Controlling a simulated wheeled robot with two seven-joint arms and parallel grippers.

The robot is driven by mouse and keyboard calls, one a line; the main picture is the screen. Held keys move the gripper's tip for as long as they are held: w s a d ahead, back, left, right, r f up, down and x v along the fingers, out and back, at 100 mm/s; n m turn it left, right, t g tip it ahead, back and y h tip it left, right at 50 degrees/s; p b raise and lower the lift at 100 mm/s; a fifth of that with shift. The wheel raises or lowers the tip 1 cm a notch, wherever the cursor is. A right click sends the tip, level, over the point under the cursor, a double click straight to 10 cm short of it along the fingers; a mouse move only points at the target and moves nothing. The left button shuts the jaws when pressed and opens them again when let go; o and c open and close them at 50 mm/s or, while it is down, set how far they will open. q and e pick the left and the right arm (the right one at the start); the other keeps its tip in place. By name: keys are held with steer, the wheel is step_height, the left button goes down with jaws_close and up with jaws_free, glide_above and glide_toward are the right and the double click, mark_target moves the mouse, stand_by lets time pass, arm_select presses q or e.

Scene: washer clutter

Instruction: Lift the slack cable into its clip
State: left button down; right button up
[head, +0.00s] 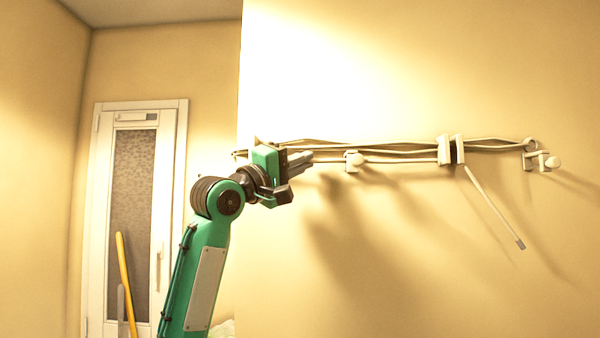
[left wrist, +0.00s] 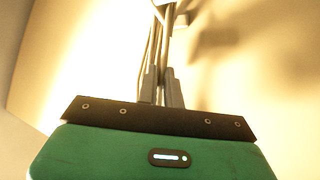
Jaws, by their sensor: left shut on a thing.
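Several pale cables (head: 400,152) run side by side along the wall, with slight bows between their supports. A small pale clip (head: 353,161) with a round knob sits just right of my left gripper. A two-plate holder (head: 451,150) and an end bracket (head: 541,160) stand farther right. My left gripper (head: 303,157) is at the left part of the run, its fingers shut on a cable. In the left wrist view its fingers (left wrist: 162,86) are close together, with the cables (left wrist: 157,45) running away beyond them. Which strand is between the fingers is hard to tell. My right gripper is not in view.
A thin pale rod or cable end (head: 493,207) with a grey tip slants down below the two-plate holder. A white door (head: 135,215) and a yellow pole (head: 126,280) are at the left. The wall below the cables is otherwise clear.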

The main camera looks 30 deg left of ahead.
arm_select(q)
steer(key=shift+s+a+r, duration=0.1)
steer(key=shift+r, duration=0.1)
steer(key=c, duration=1.9)
jaws_free()
steer(key=shift+o, duration=0.4)
steer(key=shift+f, duration=0.1)
steer(key=b+v, duration=0.6)
steer(key=v, duration=0.7)
steer(key=shift+f, duration=0.3)
steer(key=shift+s+a, duration=0.1)
steer(key=shift+s, duration=0.05)
